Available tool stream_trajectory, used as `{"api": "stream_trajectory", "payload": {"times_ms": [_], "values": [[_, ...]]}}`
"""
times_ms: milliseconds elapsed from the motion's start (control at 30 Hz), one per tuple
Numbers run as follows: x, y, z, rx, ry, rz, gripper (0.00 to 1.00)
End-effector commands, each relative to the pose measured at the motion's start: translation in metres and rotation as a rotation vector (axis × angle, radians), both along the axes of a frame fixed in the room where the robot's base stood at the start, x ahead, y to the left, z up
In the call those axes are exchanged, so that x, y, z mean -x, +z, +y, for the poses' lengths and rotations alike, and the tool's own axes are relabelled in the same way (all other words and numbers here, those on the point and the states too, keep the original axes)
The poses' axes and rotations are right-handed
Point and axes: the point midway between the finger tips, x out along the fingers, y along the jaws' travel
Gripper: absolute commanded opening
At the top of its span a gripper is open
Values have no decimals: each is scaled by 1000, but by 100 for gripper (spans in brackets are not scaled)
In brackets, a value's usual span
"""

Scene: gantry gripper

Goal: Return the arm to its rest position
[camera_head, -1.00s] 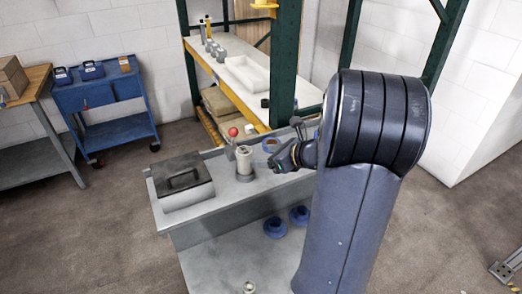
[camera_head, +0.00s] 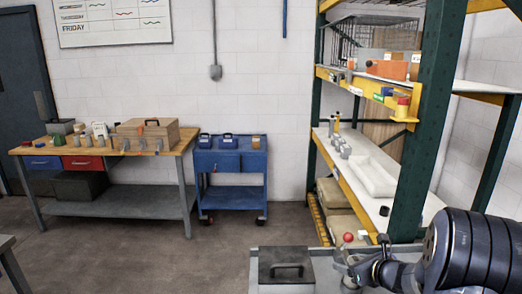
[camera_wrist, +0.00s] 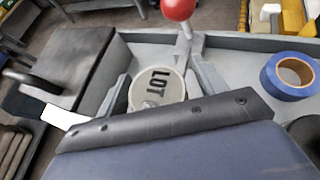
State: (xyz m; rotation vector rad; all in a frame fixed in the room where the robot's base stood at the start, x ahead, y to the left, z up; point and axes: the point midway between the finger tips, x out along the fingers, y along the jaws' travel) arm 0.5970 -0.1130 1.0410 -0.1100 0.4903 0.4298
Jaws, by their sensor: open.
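My arm (camera_head: 460,255) reaches in from the right edge of the head view, bent low over the grey bench. My gripper (camera_head: 362,268) is at the lower right of that view, just under a red ball knob (camera_head: 348,238). It is open. Nothing is seen held. The exact gap between the fingers and the cylinder cannot be told.
A black lidded case with a handle (camera_head: 286,268) is on the bench left of my gripper. A blue tape roll (camera_wrist: 291,75) lies at the right in the wrist view. A green-posted rack (camera_head: 425,130) stands close behind. Floor at left is free.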

Motion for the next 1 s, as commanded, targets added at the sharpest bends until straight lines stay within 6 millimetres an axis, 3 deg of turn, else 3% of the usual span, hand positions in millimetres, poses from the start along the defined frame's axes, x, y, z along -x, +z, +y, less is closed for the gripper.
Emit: {"api": "stream_trajectory", "payload": {"times_ms": [467, 700, 1000], "values": [[1, 7, 0, 0, 0, 2, 67], [1, -12, 0, -2, 0, 6, 67], [42, 15, -21, 2, -3, -2, 67]]}}
